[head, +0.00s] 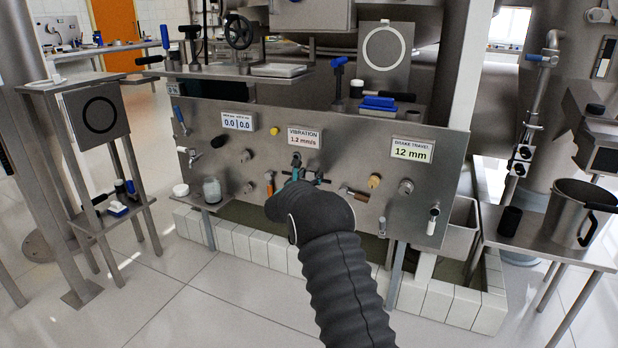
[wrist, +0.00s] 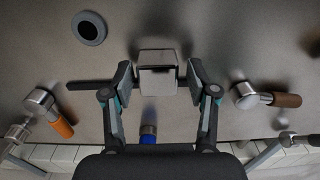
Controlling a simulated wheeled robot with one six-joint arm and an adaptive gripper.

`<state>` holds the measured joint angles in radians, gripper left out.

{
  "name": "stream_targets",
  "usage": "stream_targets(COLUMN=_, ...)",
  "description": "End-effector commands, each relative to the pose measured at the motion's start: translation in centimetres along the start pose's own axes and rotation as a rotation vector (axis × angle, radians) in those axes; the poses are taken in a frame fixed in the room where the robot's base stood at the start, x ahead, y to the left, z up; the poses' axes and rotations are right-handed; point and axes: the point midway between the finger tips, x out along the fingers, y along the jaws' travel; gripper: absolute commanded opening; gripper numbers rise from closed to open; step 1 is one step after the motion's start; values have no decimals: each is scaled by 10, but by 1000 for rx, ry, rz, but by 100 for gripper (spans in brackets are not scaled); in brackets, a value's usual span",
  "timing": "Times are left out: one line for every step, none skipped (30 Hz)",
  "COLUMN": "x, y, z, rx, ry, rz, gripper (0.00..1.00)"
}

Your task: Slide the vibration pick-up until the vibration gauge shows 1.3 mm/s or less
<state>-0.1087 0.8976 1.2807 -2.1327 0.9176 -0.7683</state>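The vibration gauge (head: 305,138) on the steel panel reads 1.2 mm/s. In the wrist view a grey block (wrist: 158,75), which looks like the vibration pick-up, sits on the panel with a dark slot (wrist: 92,85) running to its left. My gripper (wrist: 158,82) is open, with one finger on each side of the block and a visible gap on both sides. In the head view my gripper (head: 302,178) is at the panel below the gauge. My arm hides much of the area there.
An orange-handled valve (wrist: 58,122) is left of my gripper and a brown-handled one (wrist: 270,98) is right. A blue-tipped part (wrist: 149,134) lies below the block, between the fingers. The brake travel display (head: 411,150) reads 12 mm. The floor before the tiled curb is clear.

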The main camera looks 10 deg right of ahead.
Motion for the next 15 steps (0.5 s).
stream_targets(x=-1, y=2, z=0, rx=0, ry=0, rz=2, gripper=67)
stream_targets(x=-1, y=2, z=0, rx=0, ry=0, rz=3, gripper=67)
stream_targets(x=-2, y=3, z=0, rx=0, ry=0, rz=3, gripper=67)
stream_targets(x=-2, y=3, z=0, rx=0, ry=0, rz=4, gripper=67)
stream_targets(x=-2, y=3, z=0, rx=0, ry=0, rz=4, gripper=67)
stream_targets(x=-2, y=3, z=0, rx=0, ry=0, rz=4, gripper=67)
stream_targets(x=-2, y=3, z=0, rx=0, ry=0, rz=4, gripper=67)
stream_targets(x=-2, y=3, z=0, rx=0, ry=0, rz=3, gripper=67)
stream_targets(x=-2, y=2, z=0, rx=0, ry=0, rz=3, gripper=67)
stream_targets(x=-3, y=2, z=0, rx=0, ry=0, rz=3, gripper=67)
stream_targets(x=-4, y=2, z=0, rx=0, ry=0, rz=3, gripper=67)
stream_targets(x=-7, y=2, z=0, rx=0, ry=0, rz=3, gripper=67)
stream_targets(x=-10, y=2, z=0, rx=0, ry=1, rz=3, gripper=67)
stream_targets(x=-13, y=2, z=0, rx=-1, ry=2, rz=3, gripper=67)
stream_targets(x=-19, y=2, z=0, rx=0, ry=2, rz=3, gripper=67)
